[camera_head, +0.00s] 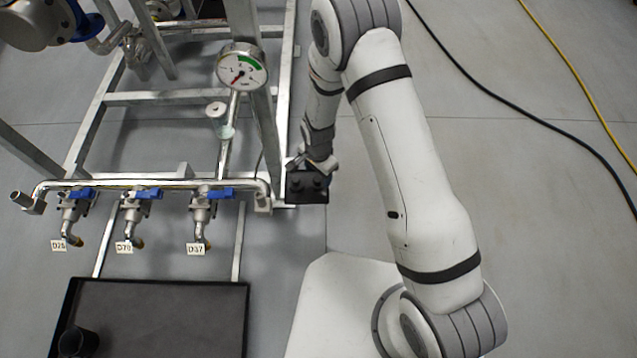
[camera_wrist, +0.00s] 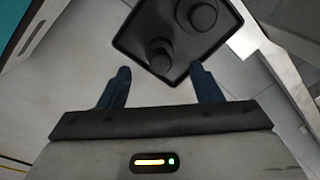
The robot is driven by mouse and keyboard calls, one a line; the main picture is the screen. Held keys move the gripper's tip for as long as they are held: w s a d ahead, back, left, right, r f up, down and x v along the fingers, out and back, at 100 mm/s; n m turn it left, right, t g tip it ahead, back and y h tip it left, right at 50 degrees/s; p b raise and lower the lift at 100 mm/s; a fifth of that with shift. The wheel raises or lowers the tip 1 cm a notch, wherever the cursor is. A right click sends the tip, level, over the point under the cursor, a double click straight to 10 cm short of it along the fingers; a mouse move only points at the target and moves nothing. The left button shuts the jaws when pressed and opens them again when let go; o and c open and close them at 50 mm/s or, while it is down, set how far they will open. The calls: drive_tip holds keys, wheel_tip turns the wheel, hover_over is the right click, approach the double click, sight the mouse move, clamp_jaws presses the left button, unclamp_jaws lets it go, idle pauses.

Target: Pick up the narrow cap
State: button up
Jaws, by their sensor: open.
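A small black square holder (camera_head: 306,198) stands at the right end of the pipe rail in the head view. Two dark round caps stand on it; in the wrist view one cap (camera_wrist: 160,57) is nearer my gripper and the other (camera_wrist: 203,14) is farther off to the upper right. The nearer one looks slightly narrower, but I cannot tell for sure which is the narrow cap. My gripper (camera_wrist: 162,82) is open and empty, with the nearer cap just beyond and between its fingertips. In the head view my gripper (camera_head: 318,164) is just above the holder.
A metal frame carries a pressure gauge (camera_head: 241,67) and a pipe rail with three blue-handled valves (camera_head: 203,205), left of my gripper. A black tray (camera_head: 160,310) with a dark cup (camera_head: 78,342) is at lower left. Cables lie on the open floor at right.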

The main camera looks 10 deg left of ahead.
sight(317, 179)
wheel_tip(317, 179, down, 4)
drive_tip(key=shift+a+f+b, duration=0.1)
drive_tip(key=shift+b, duration=0.55)
drive_tip(key=shift+c, duration=0.2)
drive_tip(key=c, duration=1)
